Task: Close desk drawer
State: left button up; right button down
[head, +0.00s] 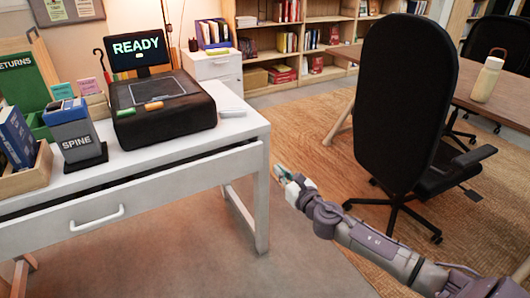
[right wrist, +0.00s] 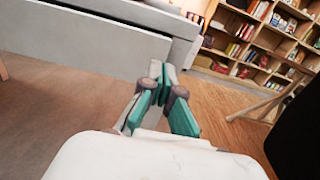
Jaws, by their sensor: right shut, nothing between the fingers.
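The white desk (head: 185,155) stands on the left in the head view. Its wide drawer (head: 165,195) has a white bar handle (head: 97,218) and sits partly out, with a dark gap showing between the desktop and the drawer front. The drawer front also shows at the top left of the right wrist view (right wrist: 75,38). My right gripper (head: 281,174) is just right of the desk's front right corner, apart from the handle. Its fingers (right wrist: 161,74) are shut and empty. My left gripper is not in view.
A black office chair (head: 405,100) stands right of my right arm on a woven rug. A dark desk machine with a READY screen (head: 137,46) and a SPINE box (head: 75,140) stand on the desk. Bookshelves line the back. Floor before the drawer is clear.

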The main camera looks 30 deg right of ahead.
send_near(258, 148)
jog(key=w, duration=0.2)
pick_arm(q)
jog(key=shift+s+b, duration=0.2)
jog(key=shift+b, duration=0.55)
pick_arm(e)
jog(key=shift+w, duration=2.7)
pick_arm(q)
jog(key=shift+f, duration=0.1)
pick_arm(e)
jog(key=shift+w, duration=0.1)
